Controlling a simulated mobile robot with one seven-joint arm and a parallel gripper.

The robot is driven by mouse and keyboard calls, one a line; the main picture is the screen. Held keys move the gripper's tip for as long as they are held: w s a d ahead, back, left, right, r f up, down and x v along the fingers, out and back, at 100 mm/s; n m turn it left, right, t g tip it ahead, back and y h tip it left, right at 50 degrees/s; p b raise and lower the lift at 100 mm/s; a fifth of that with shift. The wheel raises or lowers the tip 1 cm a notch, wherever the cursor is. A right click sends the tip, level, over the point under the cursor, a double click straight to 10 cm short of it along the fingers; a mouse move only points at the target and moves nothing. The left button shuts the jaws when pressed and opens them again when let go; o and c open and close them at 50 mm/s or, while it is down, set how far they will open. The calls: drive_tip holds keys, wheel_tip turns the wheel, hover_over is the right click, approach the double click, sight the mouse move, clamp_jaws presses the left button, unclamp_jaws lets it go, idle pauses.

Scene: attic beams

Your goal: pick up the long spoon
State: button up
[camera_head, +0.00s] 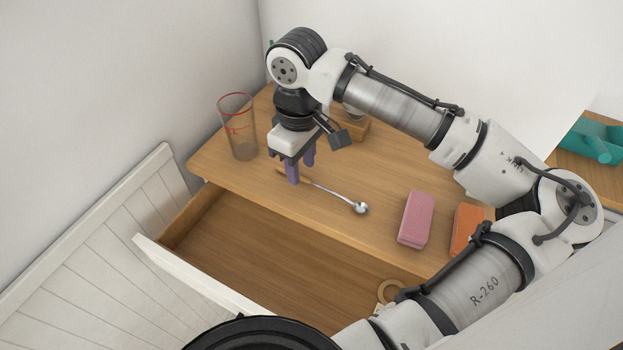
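The long spoon (337,194) lies on the wooden dresser top, near its front edge. Its round metal bowl points to the lower right, and its thin handle runs up left to a brownish end beneath my gripper. My gripper (301,169) points down over the handle end, with its two purple fingers apart. The fingers hide part of the handle end. I cannot tell whether the fingertips are beside the handle or still above it. The spoon appears to rest on the surface.
A clear glass with a red rim (238,128) stands left of my gripper. A pink block (416,219) and an orange block (466,228) lie to the right. An open drawer (255,240) juts out below, with a tape-like ring (389,290) in it. A wooden object (356,128) sits behind my gripper.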

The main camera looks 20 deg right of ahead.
drive_tip(key=shift+f, duration=1.1)
clamp_jaws()
drive_tip(key=shift+r, duration=0.15)
